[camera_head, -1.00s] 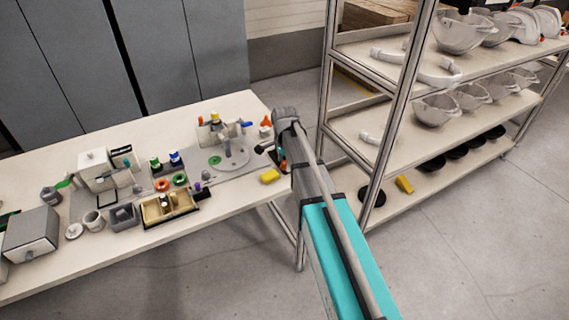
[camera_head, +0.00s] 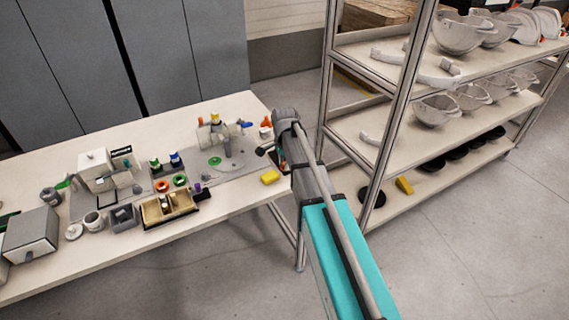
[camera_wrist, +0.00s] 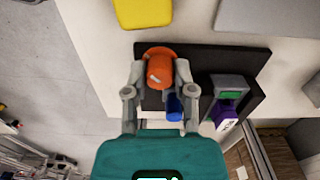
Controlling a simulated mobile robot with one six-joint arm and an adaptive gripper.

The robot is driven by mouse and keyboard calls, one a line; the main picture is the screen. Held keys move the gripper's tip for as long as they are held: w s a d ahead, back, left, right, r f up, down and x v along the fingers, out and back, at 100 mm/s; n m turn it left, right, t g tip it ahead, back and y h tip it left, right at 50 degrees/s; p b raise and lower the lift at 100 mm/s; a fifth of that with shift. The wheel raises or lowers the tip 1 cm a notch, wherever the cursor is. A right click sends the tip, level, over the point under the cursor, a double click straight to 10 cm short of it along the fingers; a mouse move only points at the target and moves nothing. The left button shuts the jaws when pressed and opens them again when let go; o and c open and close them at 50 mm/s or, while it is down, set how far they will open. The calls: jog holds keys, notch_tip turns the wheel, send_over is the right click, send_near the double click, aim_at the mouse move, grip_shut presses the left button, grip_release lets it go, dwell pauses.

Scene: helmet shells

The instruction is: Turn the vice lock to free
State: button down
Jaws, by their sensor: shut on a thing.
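In the wrist view, an orange knob (camera_wrist: 159,66) with a small white mark stands on a black base (camera_wrist: 258,62). I cannot tell for sure that this knob is the vice lock. My gripper (camera_wrist: 160,74) is shut on it, with one finger on each side. A blue piece (camera_wrist: 174,107) sits just below the knob, beside the right finger. A grey holder with a green face and a purple block (camera_wrist: 224,115) stands to the right. In the head view, my gripper (camera_head: 277,156) is at the table's right end, and my arm hides most of the held part.
A yellow block (camera_head: 270,177) lies on the white table (camera_head: 225,205) close to my gripper; it also shows in the wrist view (camera_wrist: 143,12). A shelf rack (camera_head: 395,120) with helmet shells stands right of my arm. Fixtures and a tan tray (camera_head: 147,213) fill the table leftward.

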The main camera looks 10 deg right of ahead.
jog(key=n, duration=0.4)
jog(key=shift+n, duration=0.3)
jog(key=n, duration=0.4)
jog(key=shift+n, duration=0.3)
jog(key=n, duration=0.4)
jog(key=shift+n, duration=2)
jog(key=shift+c, duration=2.2)
grip_release()
jog(key=shift+m, duration=0.3)
